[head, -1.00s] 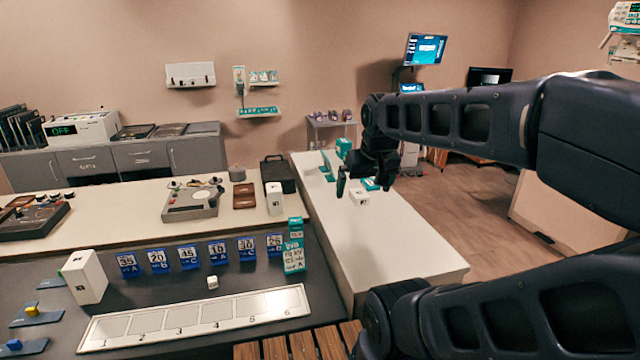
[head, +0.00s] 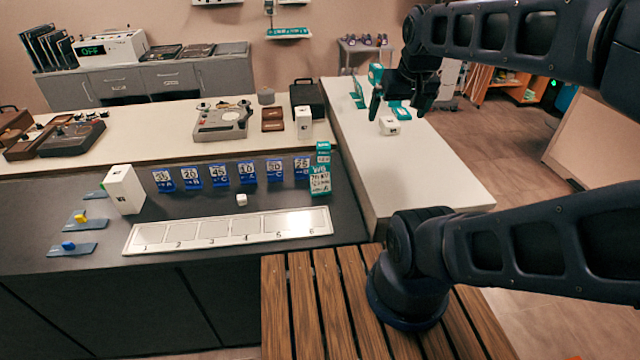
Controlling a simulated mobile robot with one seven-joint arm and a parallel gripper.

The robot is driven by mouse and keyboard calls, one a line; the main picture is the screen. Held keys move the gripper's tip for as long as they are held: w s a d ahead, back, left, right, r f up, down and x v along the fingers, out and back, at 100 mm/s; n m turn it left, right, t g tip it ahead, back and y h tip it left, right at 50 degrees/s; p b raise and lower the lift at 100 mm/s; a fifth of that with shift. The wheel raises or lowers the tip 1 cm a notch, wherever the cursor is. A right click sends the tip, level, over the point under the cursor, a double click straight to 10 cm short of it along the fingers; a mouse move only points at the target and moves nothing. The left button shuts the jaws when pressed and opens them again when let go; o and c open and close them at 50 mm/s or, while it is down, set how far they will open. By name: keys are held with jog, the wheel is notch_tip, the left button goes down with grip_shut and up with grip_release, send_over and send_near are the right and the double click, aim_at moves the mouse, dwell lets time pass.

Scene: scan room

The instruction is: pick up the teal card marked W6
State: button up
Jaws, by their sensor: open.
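The teal card (head: 320,182) has white print that seems to read W6. It stands upright at the right end of the dark counter, past the row of blue number cards. A small teal piece (head: 323,150) shows just above it; I cannot tell whether the two are joined. My gripper (head: 397,106) is open and empty, pointing down over the white side table, behind and to the right of the card and well apart from it. A small white block (head: 389,126) and a flat teal item (head: 401,111) are near its fingers.
Blue number cards (head: 219,175) stand in a row left of the teal card. A white box (head: 124,189) stands at left. The white side table (head: 430,180) is mostly clear in front.

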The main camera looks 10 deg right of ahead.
dwell(0.4)
jog(key=c, duration=1.5)
jog(key=shift+c, duration=0.2)
jog(key=shift+w, duration=0.1)
jog(key=n+g, duration=0.6)
jog(key=n, duration=0.9)
send_over(321, 192)
jog(key=w+d, duration=0.1)
jog(key=d, duration=0.3)
notch_tip(321, 192, down, 17)
jog(key=shift+w+a+f+n+g, duration=0.1)
jog(key=shift+a+f+n+g, duration=0.4)
jog(key=shift+f, duration=2.75)
jog(key=shift+w+a+f+n+g, duration=0.1)
jog(key=shift+a+f+n, duration=0.8)
jog(key=shift+f, duration=2.4)
jog(key=shift+w+a+f+n+g, duration=0.1)
jog(key=shift+a+f+n+g, duration=0.4)
jog(key=shift+f, duration=2.75)
